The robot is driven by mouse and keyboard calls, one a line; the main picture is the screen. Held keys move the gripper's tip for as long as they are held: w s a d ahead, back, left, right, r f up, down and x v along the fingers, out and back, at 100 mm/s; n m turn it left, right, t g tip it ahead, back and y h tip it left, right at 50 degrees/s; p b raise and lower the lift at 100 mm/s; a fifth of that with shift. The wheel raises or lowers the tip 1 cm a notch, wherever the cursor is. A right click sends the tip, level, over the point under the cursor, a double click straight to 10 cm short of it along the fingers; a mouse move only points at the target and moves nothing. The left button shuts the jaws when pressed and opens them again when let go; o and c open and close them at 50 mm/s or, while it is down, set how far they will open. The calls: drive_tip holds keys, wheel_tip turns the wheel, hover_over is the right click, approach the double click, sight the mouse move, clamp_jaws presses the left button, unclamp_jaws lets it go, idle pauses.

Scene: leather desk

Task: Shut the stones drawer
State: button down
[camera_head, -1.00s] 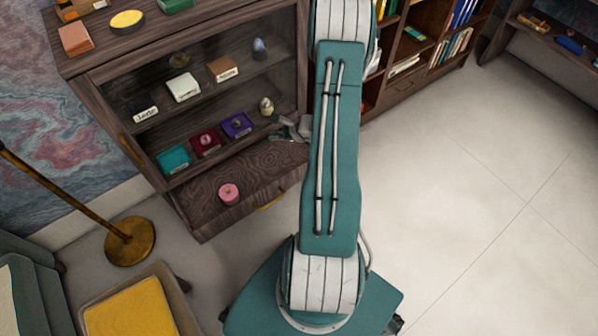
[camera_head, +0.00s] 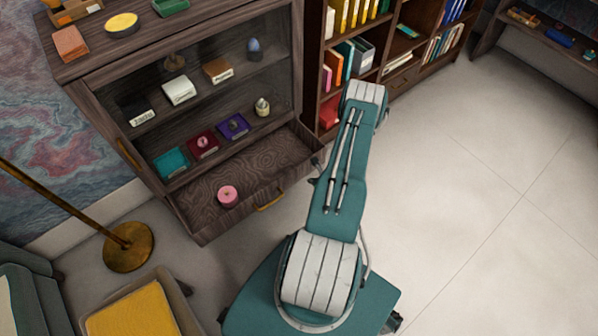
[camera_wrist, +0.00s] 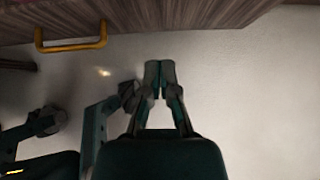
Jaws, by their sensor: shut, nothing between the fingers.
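An open dark wood drawer (camera_head: 262,165) sticks out from the bottom of the display cabinet. A round pink item (camera_head: 228,196) lies in it, and no label naming its contents can be read. The drawer's yellow handle (camera_head: 269,202) is on its front. The handle also shows at the upper left of the wrist view (camera_wrist: 72,46), below the wooden front. My gripper (camera_wrist: 160,66) is shut and empty, over pale floor, to the right of the handle and apart from it. In the head view my arm mostly hides the gripper, near the drawer's right front corner.
The glass-fronted cabinet (camera_head: 85,95) holds several small labelled items on shelves. A bookcase (camera_head: 313,60) stands at its right. A brass lamp base (camera_head: 128,247) and a yellow-seated stool (camera_head: 140,312) are at the lower left. The floor (camera_head: 470,210) at the right is clear.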

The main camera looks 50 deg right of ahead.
sight(296, 171)
drive_tip(key=w+f, duration=0.1)
drive_tip(key=w, duration=0.1)
drive_tip(key=w+d+f, duration=0.1)
drive_tip(key=w, duration=0.1)
drive_tip(key=w+f, duration=0.1)
drive_tip(key=w, duration=0.2)
drive_tip(key=shift+d+f, duration=0.25)
drive_tip(key=shift+f, duration=0.15)
drive_tip(key=shift+w+d, duration=0.15)
drive_tip(key=shift+w, duration=0.2)
